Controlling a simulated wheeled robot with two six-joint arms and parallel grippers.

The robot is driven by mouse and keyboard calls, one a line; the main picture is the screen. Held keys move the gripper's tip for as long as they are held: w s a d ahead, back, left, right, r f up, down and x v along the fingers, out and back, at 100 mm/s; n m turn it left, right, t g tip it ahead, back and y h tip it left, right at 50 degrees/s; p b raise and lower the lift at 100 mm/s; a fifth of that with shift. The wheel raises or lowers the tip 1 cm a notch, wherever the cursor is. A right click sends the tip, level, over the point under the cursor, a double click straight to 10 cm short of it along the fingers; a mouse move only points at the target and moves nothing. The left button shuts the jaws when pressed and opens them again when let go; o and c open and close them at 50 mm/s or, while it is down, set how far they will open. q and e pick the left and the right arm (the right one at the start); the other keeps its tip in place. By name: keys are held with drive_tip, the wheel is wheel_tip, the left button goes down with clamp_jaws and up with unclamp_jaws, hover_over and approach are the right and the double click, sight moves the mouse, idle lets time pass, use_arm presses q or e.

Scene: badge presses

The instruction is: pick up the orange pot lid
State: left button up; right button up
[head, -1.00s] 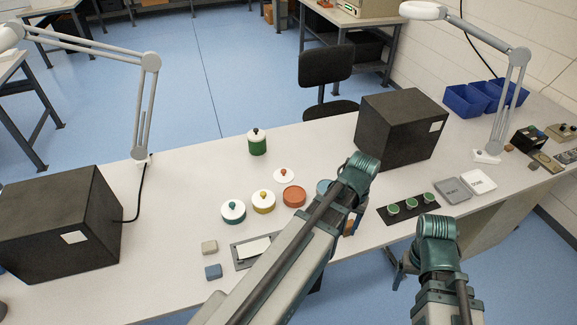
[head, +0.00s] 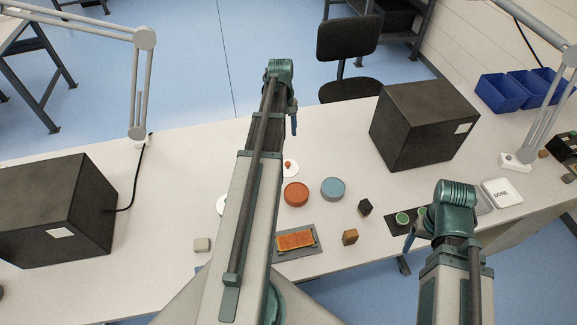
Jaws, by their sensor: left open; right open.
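The orange pot's lid (head: 291,169) is a white disc with an orange-red knob, lying flat on the table in the head view, its left part hidden by my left arm. The orange pot (head: 296,194) stands just in front of it; its round top shows all orange. My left gripper (head: 293,124) is open, reached out over the table beyond the lid and pointing down; mostly one dark blue finger shows, and I see nothing in it. My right gripper (head: 406,252) is open and empty near the table's front edge, partly hidden by its own wrist.
A blue-grey pot (head: 332,189) stands right of the orange pot. A grey tray (head: 282,257) with an orange plate lies in front. Two small blocks (head: 350,237) (head: 365,207) lie to the right. Black boxes (head: 425,125) (head: 57,210) flank the area. My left arm hides the middle left.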

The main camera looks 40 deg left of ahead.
use_arm(q)
drive_tip(key=b, duration=0.8)
hover_over(288, 163)
drive_tip(key=f, duration=0.8)
drive_tip(key=shift+w+a+f, duration=0.15)
drive_tip(key=shift+a+f, duration=0.05)
drive_tip(key=shift+a, duration=0.15)
drive_tip(key=f+b, duration=0.5)
drive_tip(key=shift+d+f, duration=0.15)
drive_tip(key=shift+d, duration=0.05)
clamp_jaws()
